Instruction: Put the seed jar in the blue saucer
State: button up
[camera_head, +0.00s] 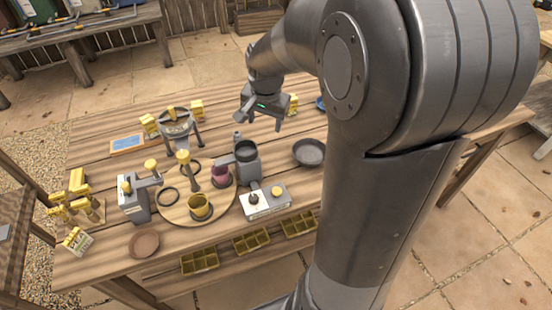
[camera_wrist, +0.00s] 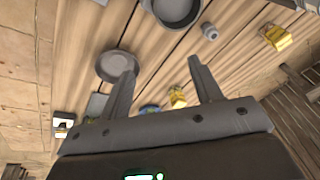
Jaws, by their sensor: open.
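My gripper (camera_head: 264,118) is open and empty above the back right part of the wooden table. A blue round thing, probably the blue saucer (camera_head: 320,103), is partly hidden behind my arm; in the wrist view a bit of blue (camera_wrist: 150,107) shows beyond the fingers' base.
A round wooden board (camera_head: 182,211) carries cups and rings. A brown saucer (camera_head: 144,244) is at front left. Yellow packets (camera_head: 293,103) stand near the gripper. Bare planks lie at the table's back middle.

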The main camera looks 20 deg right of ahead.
jog(key=s+a+r+n+t, duration=0.1)
jog(key=s+a+r+n, duration=0.1)
jog(key=s, duration=0.5)
jog(key=s+a+r+n+t, duration=0.1)
jog(key=s+r+n, duration=0.2)
jog(key=s, duration=0.4)
jog(key=s+a+r+n, duration=0.2)
jog(key=s+r+n, duration=0.1)
jog(key=s, duration=0.4)
jog(key=shift+s+a+r+n+t, duration=0.2)
jog(key=shift+a+r+n+t, duration=0.15)
jog(key=shift+r, duration=0.25)
jog(key=shift+o, duration=0.2)
